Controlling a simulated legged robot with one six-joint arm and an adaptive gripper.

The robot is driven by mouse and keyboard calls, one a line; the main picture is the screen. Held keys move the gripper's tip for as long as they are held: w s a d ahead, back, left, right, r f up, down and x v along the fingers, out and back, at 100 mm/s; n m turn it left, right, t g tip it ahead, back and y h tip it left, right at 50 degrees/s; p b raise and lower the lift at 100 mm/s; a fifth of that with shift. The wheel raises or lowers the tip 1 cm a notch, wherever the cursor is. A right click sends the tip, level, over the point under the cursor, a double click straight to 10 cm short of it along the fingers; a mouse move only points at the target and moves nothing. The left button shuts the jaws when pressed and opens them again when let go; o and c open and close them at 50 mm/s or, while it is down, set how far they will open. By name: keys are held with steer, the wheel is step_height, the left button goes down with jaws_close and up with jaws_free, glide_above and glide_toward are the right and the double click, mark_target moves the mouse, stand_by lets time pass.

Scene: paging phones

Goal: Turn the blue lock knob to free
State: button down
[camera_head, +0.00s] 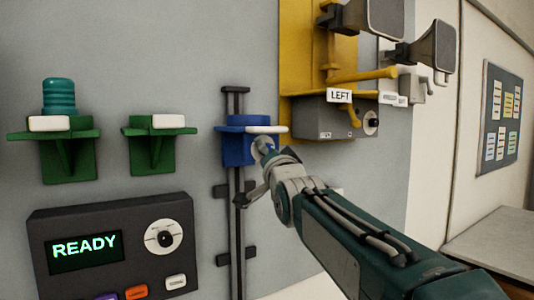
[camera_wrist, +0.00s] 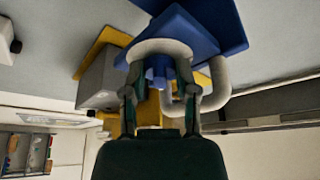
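The blue bracket (camera_head: 236,147) sits on a dark vertical rail at the middle of the head view. It has a pale pad on top. In the wrist view, the blue bracket (camera_wrist: 205,28) fills the top, and a small blue part (camera_wrist: 158,66) shows between my fingers. I cannot tell for certain that this part is the lock knob. My gripper (camera_head: 254,172) is at the front right of the bracket, with its fingers spread. In the wrist view, my gripper (camera_wrist: 159,88) has its fingers apart on either side of the small blue part. Contact cannot be made out.
A yellow panel (camera_head: 296,55) with a grey box (camera_head: 335,122) labelled LEFT and horn speakers stands right of the rail. Two green shelves (camera_head: 68,158) are at left, one with a teal cylinder (camera_head: 59,97). A dark READY console (camera_head: 115,235) is below them.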

steer(key=shift+f, duration=0.1)
stand_by(0.3)
steer(key=n+y, duration=0.1)
steer(key=n, duration=0.1)
steer(key=n+y, duration=0.1)
steer(key=n, duration=0.2)
steer(key=shift+w+d+f, duration=0.1)
steer(key=shift+w+d, duration=0.05)
steer(key=n+y, duration=0.1)
steer(key=n, duration=0.2)
steer(key=n+g+y, duration=0.1)
steer(key=n+y, duration=0.1)
steer(key=n, duration=0.1)
steer(key=shift+d+n+y, duration=0.1)
steer(key=shift+n+y, duration=0.2)
steer(key=shift+n, duration=0.1)
steer(key=n+g+y, duration=0.1)
steer(key=n, duration=0.2)
steer(key=n+g+y, duration=0.1)
steer(key=n, duration=0.2)
steer(key=shift+w+d+n+g+y, duration=0.1)
steer(key=shift+n+g+y, duration=0.2)
steer(key=shift+g, duration=0.1)
steer(key=shift+n+g+y, duration=0.35)
steer(key=shift+n+g, duration=0.35)
steer(key=shift+n, duration=1)
steer(key=shift+n+g+y, duration=0.35)
steer(key=shift+n+g, duration=0.35)
steer(key=shift+n, duration=1)
